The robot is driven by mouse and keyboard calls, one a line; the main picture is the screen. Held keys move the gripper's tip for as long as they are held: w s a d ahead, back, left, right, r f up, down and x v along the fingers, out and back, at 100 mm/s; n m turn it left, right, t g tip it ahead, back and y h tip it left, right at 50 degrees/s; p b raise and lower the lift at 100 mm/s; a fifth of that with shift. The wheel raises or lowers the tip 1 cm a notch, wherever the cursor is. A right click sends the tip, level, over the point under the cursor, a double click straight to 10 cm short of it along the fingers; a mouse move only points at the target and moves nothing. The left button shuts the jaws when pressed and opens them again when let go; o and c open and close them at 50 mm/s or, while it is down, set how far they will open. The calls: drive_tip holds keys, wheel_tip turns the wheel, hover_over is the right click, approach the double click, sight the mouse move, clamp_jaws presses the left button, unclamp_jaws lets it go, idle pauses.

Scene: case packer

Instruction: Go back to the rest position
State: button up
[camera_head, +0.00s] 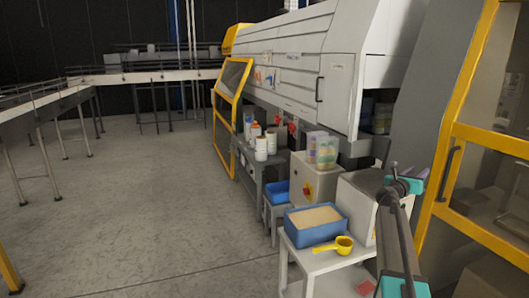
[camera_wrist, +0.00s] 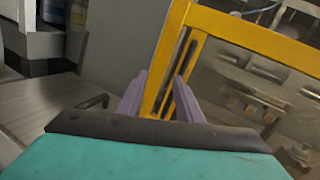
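My gripper (camera_head: 407,170) is raised at the right of the head view, in front of the grey machine side and left of the yellow-framed door. In the wrist view its two purple fingers (camera_wrist: 160,80) stand apart with nothing between them. The yellow door frame (camera_wrist: 158,70) shows behind the gap. My arm reaches up from the bottom right of the head view.
A white table (camera_head: 322,262) holds a blue bin (camera_head: 303,234) of pale granules and a yellow scoop (camera_head: 337,246). White boxes, jars and a smaller blue bin (camera_head: 277,191) stand behind. The yellow-framed door (camera_head: 480,137) is close right. Open floor (camera_head: 140,210) lies left.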

drive_tip(key=w+a+f+n+t+y, duration=0.3)
drive_tip(key=a+f+n+y, duration=0.3)
drive_tip(key=a+n, duration=0.5)
drive_tip(key=w+a+f+n+t+y, duration=0.25)
drive_tip(key=a+f+n+y, duration=0.4)
drive_tip(key=a, duration=0.75)
drive_tip(key=s+a+f+n+g+y, duration=0.3)
drive_tip(key=s+a+f+n, duration=0.2)
drive_tip(key=a+f+n, duration=0.4)
drive_tip(key=s+a+f+n+g+y, duration=0.25)
drive_tip(key=s+a+f+n, duration=0.35)
drive_tip(key=a+f, duration=0.4)
drive_tip(key=s+a+f+n+g, duration=0.4)
drive_tip(key=s+f+n+g, duration=0.35)
drive_tip(key=s+f, duration=0.6)
drive_tip(key=s+f+n+g+h, duration=0.1)
drive_tip(key=s+f+g, duration=0.2)
drive_tip(key=s+f, duration=0.4)
drive_tip(key=s+d+f+n+g+h, duration=0.1)
drive_tip(key=s+f, duration=0.7)
drive_tip(key=s, duration=1.1)
drive_tip(key=s+f+n+g+h, duration=0.1)
drive_tip(key=s+f+g, duration=0.4)
drive_tip(key=s, duration=0.8)
wheel_tip(320, 180, down, 2)
drive_tip(key=shift+s+d+f+n, duration=0.15)
drive_tip(key=shift+s+d+n, duration=0.2)
drive_tip(key=shift+n, duration=0.55)
drive_tip(key=shift+a, duration=0.1)
